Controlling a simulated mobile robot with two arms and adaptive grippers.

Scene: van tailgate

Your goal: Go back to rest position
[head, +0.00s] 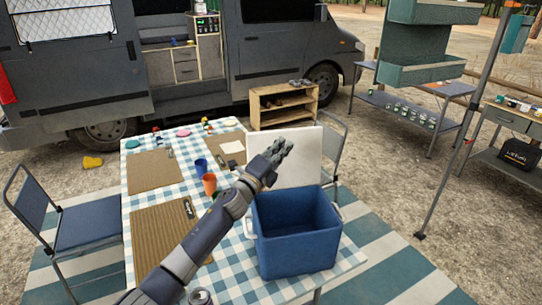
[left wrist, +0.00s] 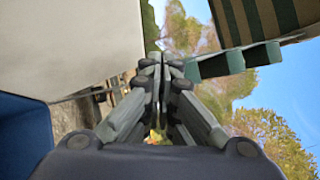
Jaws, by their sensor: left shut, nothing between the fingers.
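My left gripper (head: 280,148) is in the air over the table in the head view, just above and behind the left part of the blue crate (head: 297,245). Its fingers are closed together and hold nothing. The left wrist view shows the same closed fingers (left wrist: 158,75) pointing outward, with sky and trees beyond. The blue crate also shows at the left edge of the wrist view (left wrist: 22,140). The crate is open at the top, and its inside looks empty. My right gripper is in neither view.
The checkered table (head: 230,258) bears a blue cup (head: 201,166), an orange cup (head: 209,184), brown mats (head: 153,172) and a white panel (head: 297,152) behind the crate. Chairs (head: 85,222) stand at its sides. A slanted pole (head: 450,170) stands at right; a van (head: 180,85) is behind.

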